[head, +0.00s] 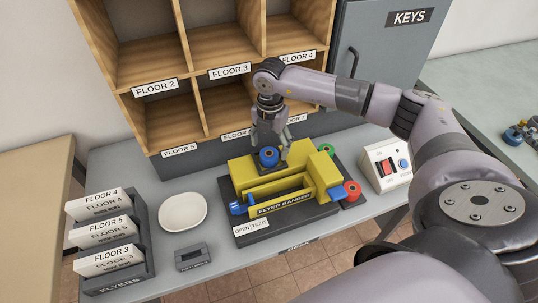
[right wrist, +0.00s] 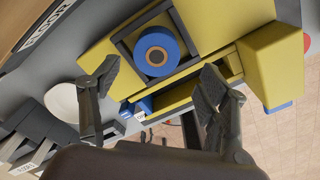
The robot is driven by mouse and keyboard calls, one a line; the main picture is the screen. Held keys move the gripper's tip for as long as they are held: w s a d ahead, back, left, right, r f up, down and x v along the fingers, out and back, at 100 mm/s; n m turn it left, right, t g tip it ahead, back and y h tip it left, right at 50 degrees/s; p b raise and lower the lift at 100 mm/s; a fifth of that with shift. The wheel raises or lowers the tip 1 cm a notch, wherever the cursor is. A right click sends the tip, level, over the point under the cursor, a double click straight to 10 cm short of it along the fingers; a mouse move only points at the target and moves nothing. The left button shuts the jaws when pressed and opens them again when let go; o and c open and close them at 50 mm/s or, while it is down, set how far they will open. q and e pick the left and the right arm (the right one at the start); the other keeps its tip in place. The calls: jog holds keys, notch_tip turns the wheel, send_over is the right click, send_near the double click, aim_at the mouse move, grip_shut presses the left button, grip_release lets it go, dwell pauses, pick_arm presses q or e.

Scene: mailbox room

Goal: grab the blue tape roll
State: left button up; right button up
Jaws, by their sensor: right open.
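The blue tape roll (head: 268,157) sits in a dark square holder on top of the yellow flyer bander (head: 245,170). In the right wrist view the blue tape roll (right wrist: 156,51) shows its round face with a tan core, beyond the fingertips. My right gripper (head: 268,140) is open above and just behind the roll in the head view. In the right wrist view my right gripper (right wrist: 160,75) has its two fingers spread wide, with nothing between them. My left gripper is not in view.
A switch box (head: 387,166) is farther right. A white dish (head: 182,212) and flyer rack (head: 112,250) are left. Wooden floor cubbies (head: 190,115) rise close behind the gripper.

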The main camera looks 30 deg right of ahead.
aim_at(269, 153)
jog(key=f, duration=0.1)
jog(key=f+p, duration=0.1)
jog(key=f, duration=0.2)
jog(key=shift+w+d+f, duration=0.1)
jog(key=shift+w+f, duration=0.15)
jog(key=shift+w, duration=0.1)
jog(key=c, duration=1.3)
